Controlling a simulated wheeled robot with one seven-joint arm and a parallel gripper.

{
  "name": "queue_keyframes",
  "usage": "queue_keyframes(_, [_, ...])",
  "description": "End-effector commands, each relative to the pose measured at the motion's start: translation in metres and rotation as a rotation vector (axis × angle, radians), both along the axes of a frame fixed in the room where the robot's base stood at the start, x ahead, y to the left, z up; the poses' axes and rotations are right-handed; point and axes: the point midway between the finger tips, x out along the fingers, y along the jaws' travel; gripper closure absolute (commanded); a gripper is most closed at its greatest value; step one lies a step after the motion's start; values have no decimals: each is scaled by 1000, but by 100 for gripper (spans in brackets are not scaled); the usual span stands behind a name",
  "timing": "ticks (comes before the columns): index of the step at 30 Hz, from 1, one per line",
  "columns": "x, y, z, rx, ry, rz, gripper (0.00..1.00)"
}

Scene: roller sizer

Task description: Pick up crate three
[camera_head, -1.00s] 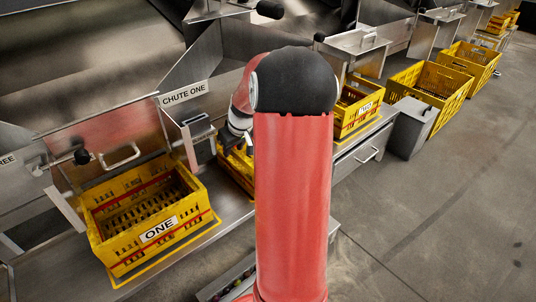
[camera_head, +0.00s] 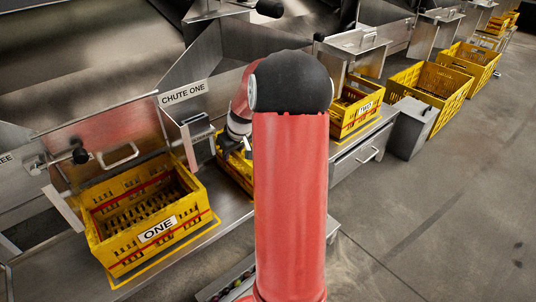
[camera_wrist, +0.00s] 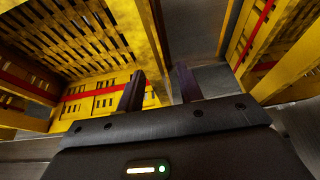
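A yellow crate (camera_head: 229,165) stands on the bench behind my arm, between the crates marked ONE and TWO. My arm hides most of it, and no label on it shows. My gripper (camera_head: 243,149) is low over this crate, its fingers mostly hidden in the head view. In the wrist view my gripper (camera_wrist: 158,88) is open, with two dark fingers apart. A yellow crate with slatted sides and a red stripe (camera_wrist: 90,104) fills the left of that view. One of its walls runs down between the fingers; contact cannot be told.
Crate TWO (camera_head: 349,126) stands to the right of my arm. Another yellow crate edge (camera_wrist: 285,75) is close at the right in the wrist view.

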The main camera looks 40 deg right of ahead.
Motion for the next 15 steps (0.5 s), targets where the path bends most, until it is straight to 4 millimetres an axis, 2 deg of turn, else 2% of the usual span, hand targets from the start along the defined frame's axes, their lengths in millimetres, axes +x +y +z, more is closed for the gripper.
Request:
queue_keyframes(5, [0, 0, 0, 0, 0, 0, 64])
queue_keyframes(14, [0, 0, 0, 0, 0, 0, 100])
queue_keyframes(15, [0, 0, 0, 0, 0, 0, 100])
